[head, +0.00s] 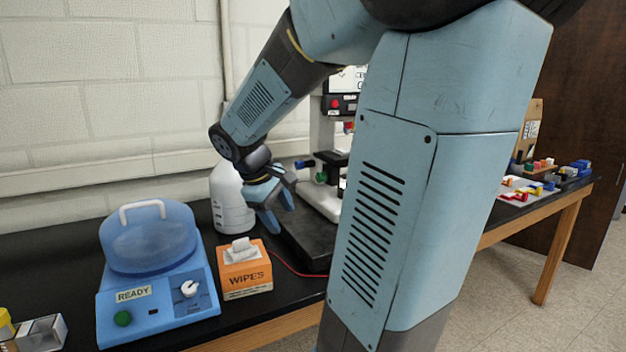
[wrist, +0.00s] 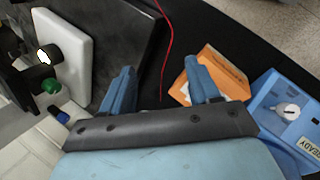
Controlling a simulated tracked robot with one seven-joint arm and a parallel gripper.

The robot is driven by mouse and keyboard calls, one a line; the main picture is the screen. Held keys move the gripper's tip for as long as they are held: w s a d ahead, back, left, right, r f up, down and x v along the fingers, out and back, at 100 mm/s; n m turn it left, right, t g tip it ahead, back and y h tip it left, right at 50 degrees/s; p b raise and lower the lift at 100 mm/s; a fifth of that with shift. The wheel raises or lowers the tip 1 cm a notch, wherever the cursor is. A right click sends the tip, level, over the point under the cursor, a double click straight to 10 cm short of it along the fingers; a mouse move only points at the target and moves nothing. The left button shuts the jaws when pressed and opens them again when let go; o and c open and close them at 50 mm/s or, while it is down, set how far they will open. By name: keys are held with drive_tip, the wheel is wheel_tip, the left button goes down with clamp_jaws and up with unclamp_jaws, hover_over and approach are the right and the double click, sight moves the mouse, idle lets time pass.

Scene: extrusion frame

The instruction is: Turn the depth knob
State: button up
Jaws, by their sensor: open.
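My gripper (head: 281,212) is open and empty, in front of a white stand machine (head: 326,135) above the dark base plate (head: 311,240). In the wrist view my gripper (wrist: 160,82) shows its two blue fingers apart, with nothing between them. The machine carries a green knob (head: 321,177), a blue-tipped black knob (head: 304,164) and a red knob (head: 349,127). The wrist view shows the green knob (wrist: 52,86) and blue tip (wrist: 62,117) at left, apart from my fingers. No depth label is readable. My arm hides part of the machine.
A blue lidded device (head: 150,270) marked READY has a white dial (head: 189,288). An orange wipes box (head: 245,272) stands right of it. A white bottle (head: 230,200) is behind my gripper. A red cable (wrist: 167,40) crosses the black bench. Coloured blocks (head: 530,190) lie far right.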

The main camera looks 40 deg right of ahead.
drive_tip(key=w+d+f+n+g+h, duration=0.35)
drive_tip(key=w+d+h, duration=0.35)
drive_tip(key=d, duration=0.4)
drive_tip(key=n+g+h, duration=0.1)
drive_tip(key=n+h, duration=0.5)
approach(318, 177)
drive_tip(key=d, duration=0.1)
drive_tip(key=shift+x, duration=3.85)
drive_tip(key=c, duration=1)
drive_tip(key=shift+m, duration=0.85)
drive_tip(key=o, duration=1)
